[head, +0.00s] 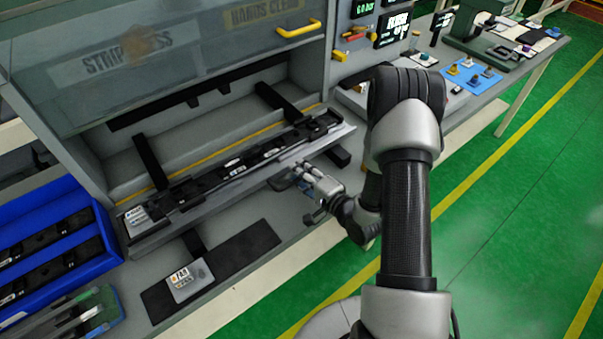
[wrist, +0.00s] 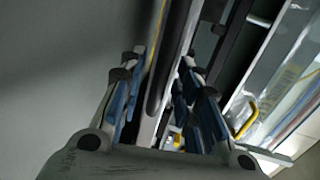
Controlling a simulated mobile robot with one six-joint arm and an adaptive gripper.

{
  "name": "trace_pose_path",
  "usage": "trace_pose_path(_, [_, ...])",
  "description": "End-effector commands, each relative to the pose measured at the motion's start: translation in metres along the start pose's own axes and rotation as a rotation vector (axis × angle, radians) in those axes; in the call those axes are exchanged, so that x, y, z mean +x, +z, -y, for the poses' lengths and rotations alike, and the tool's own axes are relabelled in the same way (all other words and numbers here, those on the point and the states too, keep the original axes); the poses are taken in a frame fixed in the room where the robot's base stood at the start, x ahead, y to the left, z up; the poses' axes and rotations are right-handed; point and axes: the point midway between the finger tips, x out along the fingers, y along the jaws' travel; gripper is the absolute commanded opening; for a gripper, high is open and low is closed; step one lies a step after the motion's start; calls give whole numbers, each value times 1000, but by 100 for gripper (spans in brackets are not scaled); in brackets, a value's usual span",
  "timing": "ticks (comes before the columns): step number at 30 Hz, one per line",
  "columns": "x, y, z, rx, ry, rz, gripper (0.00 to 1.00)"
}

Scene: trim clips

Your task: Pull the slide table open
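The slide table (head: 240,172) is a long grey plate in the mouth of the press, carrying a long black trim strip (head: 238,158). A dark handle (head: 281,183) is on its front edge. My gripper (head: 302,180) is at this handle, low in front of the plate. In the wrist view, my gripper (wrist: 160,65) has its two blue-padded fingers apart, with the dark handle bar (wrist: 172,60) running between them. The bar lies nearer the right finger, and a gap shows on the left. Whether a finger touches the bar cannot be told.
A raised clear guard with a yellow handle (head: 298,28) hangs above. A blue bin (head: 50,240) with black parts stands left. A black mat (head: 228,262) with a label lies on the bench in front. Green floor (head: 500,200) is open to the right.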

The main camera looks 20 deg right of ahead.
Motion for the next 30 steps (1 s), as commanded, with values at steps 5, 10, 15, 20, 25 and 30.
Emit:
trace_pose_path(5, [-5, 0, -1, 1, 2, -1, 30])
trace_pose_path(10, [-32, -1, -1, 4, 3, -5, 30])
trace_pose_path(15, [-70, -2, 0, 5, 2, -8, 30])
trace_pose_path(20, [-100, -2, 0, 3, 1, -6, 30])
trace_pose_path(25, [-116, -1, 0, 2, 0, -3, 30])
trace_pose_path(30, [-120, 0, 0, 0, -1, 0, 30])
